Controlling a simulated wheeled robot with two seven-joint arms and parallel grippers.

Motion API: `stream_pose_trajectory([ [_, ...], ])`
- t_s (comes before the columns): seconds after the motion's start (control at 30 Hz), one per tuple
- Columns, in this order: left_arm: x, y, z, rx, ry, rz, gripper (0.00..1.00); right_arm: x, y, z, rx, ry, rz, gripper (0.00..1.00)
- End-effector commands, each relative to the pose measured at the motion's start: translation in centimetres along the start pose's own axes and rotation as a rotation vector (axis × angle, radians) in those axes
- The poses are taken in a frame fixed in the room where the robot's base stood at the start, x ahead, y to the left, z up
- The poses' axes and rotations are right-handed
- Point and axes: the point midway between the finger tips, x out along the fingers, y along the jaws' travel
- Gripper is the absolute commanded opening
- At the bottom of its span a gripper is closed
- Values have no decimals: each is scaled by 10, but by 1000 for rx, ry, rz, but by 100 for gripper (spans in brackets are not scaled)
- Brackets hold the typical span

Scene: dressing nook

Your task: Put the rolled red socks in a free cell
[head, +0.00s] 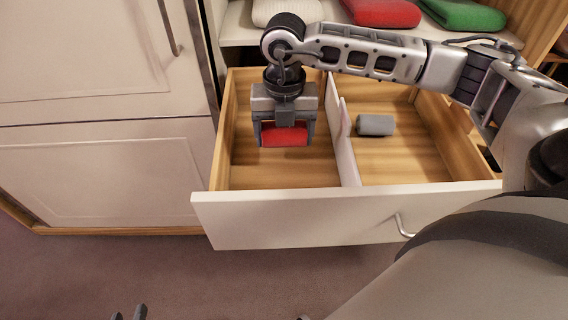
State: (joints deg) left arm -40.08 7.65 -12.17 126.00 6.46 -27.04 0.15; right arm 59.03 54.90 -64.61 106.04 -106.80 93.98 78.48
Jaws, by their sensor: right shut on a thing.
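The rolled red socks (286,136) are between the fingers of my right gripper (284,138), which is shut on them. The gripper points down inside the left cell of the open drawer (300,220). I cannot tell whether the socks touch the wooden drawer floor. A white divider (344,150) separates the left cell from the right cell. A grey roll (375,125) lies in the right cell. Otherwise the left cell shows bare wood. Only dark tips of my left gripper (129,314) show at the bottom edge, so its opening is unclear.
A shelf (240,36) above the drawer holds folded white (286,11), red (383,11) and green (462,14) cloths. Closed white cabinet fronts (100,180) stand to the left. My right arm crosses over the right cell. Floor (180,275) in front is clear.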

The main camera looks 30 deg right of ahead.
Motion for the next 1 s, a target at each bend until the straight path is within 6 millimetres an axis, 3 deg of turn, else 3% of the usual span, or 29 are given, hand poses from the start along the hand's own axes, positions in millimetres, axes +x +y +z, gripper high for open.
stream_pose_trajectory([
  [0.5, 1, 0, 0, 1, 4, -1, 32, 72, 0, -1, -5, 2, 0, 55],
  [0.97, 3, -1, 2, 2, 7, 0, 32, 82, 0, -1, -6, 1, 1, 55],
  [1.0, 2, 0, 1, 3, 8, 0, 32, 81, 0, 0, -5, 0, 1, 85],
])
